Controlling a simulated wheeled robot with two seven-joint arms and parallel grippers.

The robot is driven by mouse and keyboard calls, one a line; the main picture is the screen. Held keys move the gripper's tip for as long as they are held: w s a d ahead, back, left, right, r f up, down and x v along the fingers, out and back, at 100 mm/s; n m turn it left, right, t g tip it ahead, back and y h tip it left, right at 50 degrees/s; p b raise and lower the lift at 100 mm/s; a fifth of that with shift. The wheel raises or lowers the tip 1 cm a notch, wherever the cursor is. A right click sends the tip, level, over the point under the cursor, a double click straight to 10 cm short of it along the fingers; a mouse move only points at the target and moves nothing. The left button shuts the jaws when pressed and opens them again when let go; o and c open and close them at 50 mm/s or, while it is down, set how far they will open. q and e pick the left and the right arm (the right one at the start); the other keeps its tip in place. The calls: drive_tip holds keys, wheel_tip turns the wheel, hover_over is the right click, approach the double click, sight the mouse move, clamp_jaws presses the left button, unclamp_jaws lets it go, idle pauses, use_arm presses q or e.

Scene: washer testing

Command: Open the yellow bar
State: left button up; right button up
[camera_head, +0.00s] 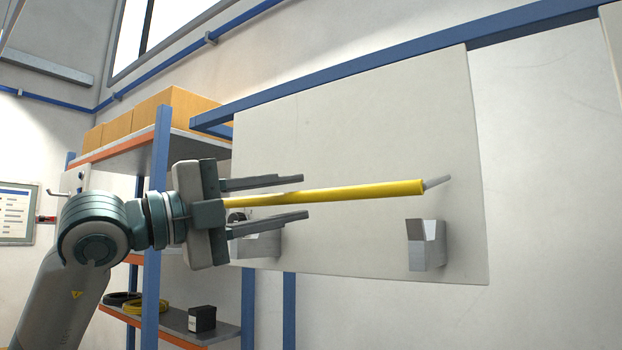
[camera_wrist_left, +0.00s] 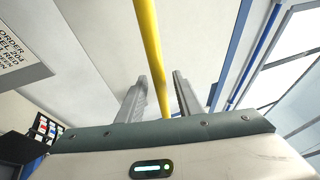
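The yellow bar (camera_head: 350,192) runs across the front of a pale panel, tilted slightly up to the right, with a grey tip at its right end. It lies above two grey brackets, the left one (camera_head: 262,245) and the right one (camera_head: 427,244), apart from the right one. My left gripper (camera_head: 306,197) is at the bar's left part, its fingers spread above and below it. In the left wrist view the bar (camera_wrist_left: 149,40) passes between the fingers (camera_wrist_left: 160,78), which look apart from it. The bar's left end is hidden by my gripper. My right gripper is out of view.
The pale panel (camera_head: 360,130) hangs from a blue rail (camera_head: 400,52). Left of it, behind my arm, stands a shelf rack (camera_head: 161,150) with cardboard boxes (camera_head: 165,108) on top and a small black box (camera_head: 202,319) lower down. The space right of the panel is clear wall.

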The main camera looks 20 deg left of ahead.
use_arm(q)
drive_tip(key=shift+p+x, duration=0.9)
drive_tip(key=shift+x, duration=1.4)
drive_tip(key=shift+c, duration=0.5)
drive_tip(key=shift+f, duration=0.1)
clamp_jaws()
